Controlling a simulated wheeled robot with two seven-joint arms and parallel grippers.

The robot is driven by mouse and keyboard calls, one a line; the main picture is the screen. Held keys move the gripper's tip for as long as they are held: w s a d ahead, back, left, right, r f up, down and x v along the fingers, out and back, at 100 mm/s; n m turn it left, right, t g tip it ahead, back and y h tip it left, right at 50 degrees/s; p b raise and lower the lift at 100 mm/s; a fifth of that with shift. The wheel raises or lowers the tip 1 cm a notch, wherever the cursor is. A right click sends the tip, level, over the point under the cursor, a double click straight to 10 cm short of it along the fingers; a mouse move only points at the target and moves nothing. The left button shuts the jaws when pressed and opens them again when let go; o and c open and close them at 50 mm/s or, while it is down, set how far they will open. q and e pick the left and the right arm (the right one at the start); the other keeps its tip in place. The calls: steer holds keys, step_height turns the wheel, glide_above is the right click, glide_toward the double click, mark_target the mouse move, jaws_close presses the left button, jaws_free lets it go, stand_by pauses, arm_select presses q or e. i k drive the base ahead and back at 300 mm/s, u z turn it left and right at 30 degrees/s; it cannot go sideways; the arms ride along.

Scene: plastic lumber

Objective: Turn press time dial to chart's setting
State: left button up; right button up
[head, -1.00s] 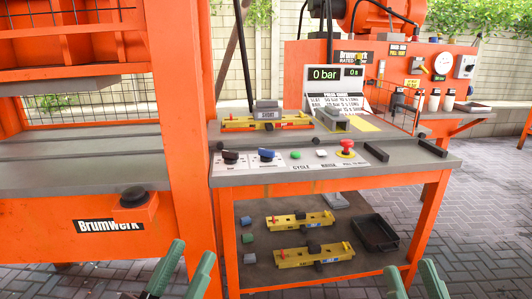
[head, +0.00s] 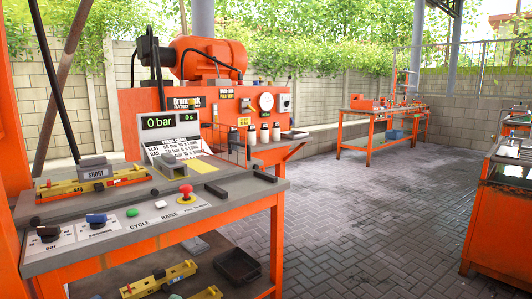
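The press control panel (head: 120,232) is on the orange bench at left. It has a black dial (head: 49,233) marked bar and a blue-topped dial (head: 96,220) with a label too small to read. The dials' pointer settings are not legible. The chart (head: 178,147) stands behind the panel, with several small lines of bar and seconds values that I cannot read surely. Above it the display (head: 168,120) reads 0 bar and 0 s. Neither of my grippers can be made out in the head view.
A green button (head: 132,212), a white button (head: 160,204) and a red mushroom button (head: 186,193) follow on the panel. A yellow fixture (head: 70,188) lies behind the dials. A black tray (head: 238,265) sits on the lower shelf. Paved floor at right is clear.

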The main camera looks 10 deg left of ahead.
mark_target(95, 221)
steer(key=z, duration=1.55)
steer(key=i, duration=0.8)
steer(key=u, duration=2.55)
steer(key=k, duration=0.5)
steer(key=u, duration=1.1)
steer(key=i, duration=1)
steer(key=u, duration=0.05)
